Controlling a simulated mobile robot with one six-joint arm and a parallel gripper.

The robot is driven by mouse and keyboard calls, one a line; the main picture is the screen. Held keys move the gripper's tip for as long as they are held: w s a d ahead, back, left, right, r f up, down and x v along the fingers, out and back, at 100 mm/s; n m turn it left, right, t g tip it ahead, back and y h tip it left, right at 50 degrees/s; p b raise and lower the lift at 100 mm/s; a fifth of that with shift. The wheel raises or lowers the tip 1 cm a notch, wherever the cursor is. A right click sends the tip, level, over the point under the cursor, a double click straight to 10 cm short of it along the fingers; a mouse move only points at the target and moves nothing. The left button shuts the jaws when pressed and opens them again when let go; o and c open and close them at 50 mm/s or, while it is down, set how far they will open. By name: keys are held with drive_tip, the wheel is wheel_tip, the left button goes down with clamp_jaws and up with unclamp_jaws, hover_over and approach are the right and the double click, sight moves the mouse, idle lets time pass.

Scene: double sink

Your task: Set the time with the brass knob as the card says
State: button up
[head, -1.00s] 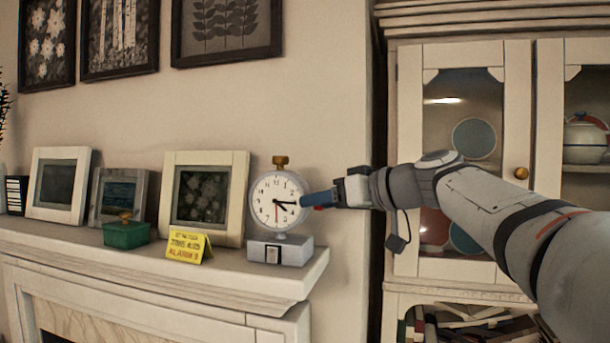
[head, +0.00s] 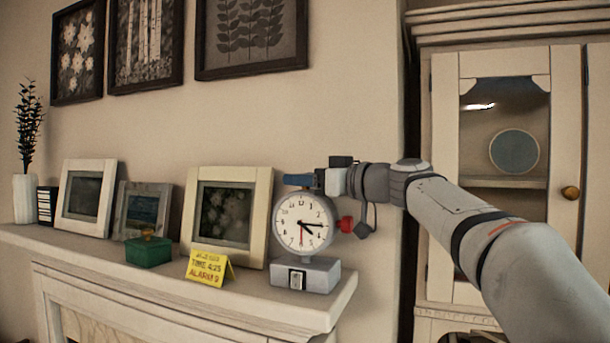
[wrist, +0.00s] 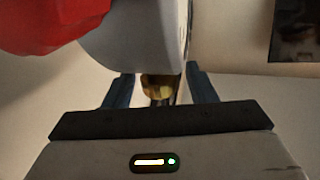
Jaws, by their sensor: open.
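The white clock (head: 304,236) stands on a grey base (head: 313,277) at the mantel's right end. Its long black hand points near 3, its shorter one between 4 and 5, and a red hand near 6. A red knob (head: 346,225) sits on its right side and shows in the wrist view (wrist: 50,22). The yellow card (head: 208,267) reads TIME 4:25, ALARM 9. My gripper (head: 298,180) is open at the clock's top and hides the brass knob in the head view. In the wrist view the brass knob (wrist: 158,86) shows between my two blue fingers.
A green box (head: 149,250) with a brass-coloured top sits left of the card. Picture frames (head: 264,215) stand behind, close to the clock's left. The mantel's edge (head: 340,290) ends just right of the clock base. A cabinet (head: 443,150) stands at the right.

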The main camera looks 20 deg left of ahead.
drive_tip(key=shift+w+f, duration=0.1)
drive_tip(key=shift+c, duration=0.4)
drive_tip(key=c, duration=0.9)
drive_tip(key=shift+f+m+t+b, duration=0.15)
drive_tip(key=shift+m+t+b, duration=0.2)
drive_tip(key=shift+b, duration=0.4)
